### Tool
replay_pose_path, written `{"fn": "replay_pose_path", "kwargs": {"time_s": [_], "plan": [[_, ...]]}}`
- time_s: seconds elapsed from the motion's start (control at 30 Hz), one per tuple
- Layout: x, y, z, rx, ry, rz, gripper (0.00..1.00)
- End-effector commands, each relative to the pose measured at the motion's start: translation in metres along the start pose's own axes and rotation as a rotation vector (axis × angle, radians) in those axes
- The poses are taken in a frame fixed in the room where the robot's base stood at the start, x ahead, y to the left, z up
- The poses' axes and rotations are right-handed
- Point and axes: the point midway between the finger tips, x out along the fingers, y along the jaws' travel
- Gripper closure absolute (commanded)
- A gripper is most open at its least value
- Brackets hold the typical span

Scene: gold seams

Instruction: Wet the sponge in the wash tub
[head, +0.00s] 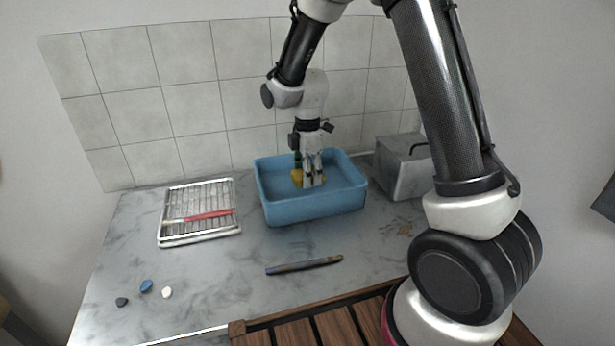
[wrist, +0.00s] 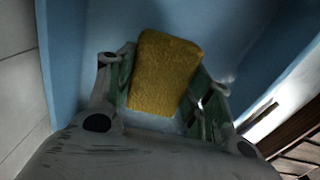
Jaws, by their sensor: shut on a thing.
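The yellow sponge (wrist: 162,75) is between the fingers of my gripper (wrist: 165,95) in the wrist view, and the gripper is shut on it. In the head view a yellow bit of the sponge (head: 297,176) shows beside my gripper (head: 309,182), which points down inside the blue wash tub (head: 315,208). The tub's blue walls also surround the sponge in the wrist view (wrist: 235,30). I cannot tell whether the sponge touches water or the tub's floor.
A wire rack (head: 198,232) with a red-handled brush (head: 208,215) stands left of the tub. A grey metal box (head: 403,168) is on the right. A dark stick-like tool (head: 304,265) lies in front. Several small pebbles (head: 146,286) lie front left.

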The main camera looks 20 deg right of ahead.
Motion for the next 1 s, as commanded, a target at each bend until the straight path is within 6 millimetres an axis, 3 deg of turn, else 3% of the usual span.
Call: {"fn": "replay_pose_path", "kwargs": {"time_s": [0.7,1.0], "plan": [[-0.063,0.001,0.000,0.000,0.001,0.002,0.68],[-0.075,0.000,0.000,0.000,0.000,0.000,0.68]]}}
